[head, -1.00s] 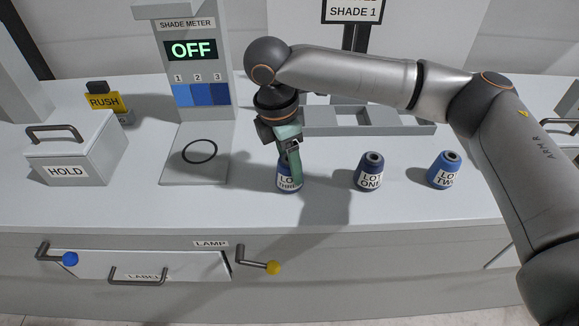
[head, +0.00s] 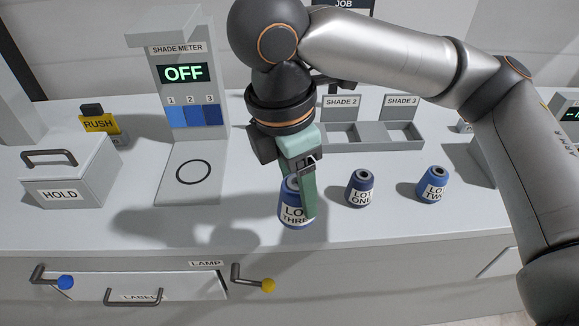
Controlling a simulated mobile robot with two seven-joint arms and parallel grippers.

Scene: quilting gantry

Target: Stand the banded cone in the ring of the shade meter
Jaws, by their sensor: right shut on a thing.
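My right gripper (head: 300,192) is shut on the blue cone labelled LOT THREE (head: 294,214). It holds the cone roughly upright, seemingly above the counter. The fingers hide part of the cone, and I cannot make out a band apart from its white label. The shade meter (head: 179,60) stands to the left with its display reading OFF. Its black ring (head: 193,173) lies empty on the meter's base plate, left of the held cone. The cones LOT ONE (head: 360,189) and LOT TWO (head: 432,185) stand on the counter to the right. My left gripper is out of view.
A HOLD box (head: 68,182) and a yellow RUSH sign (head: 98,124) stand left of the meter. A tray with SHADE 2 and SHADE 3 slots (head: 370,145) is behind the cones. Handles with blue (head: 66,282) and yellow (head: 268,285) knobs are on the counter's front.

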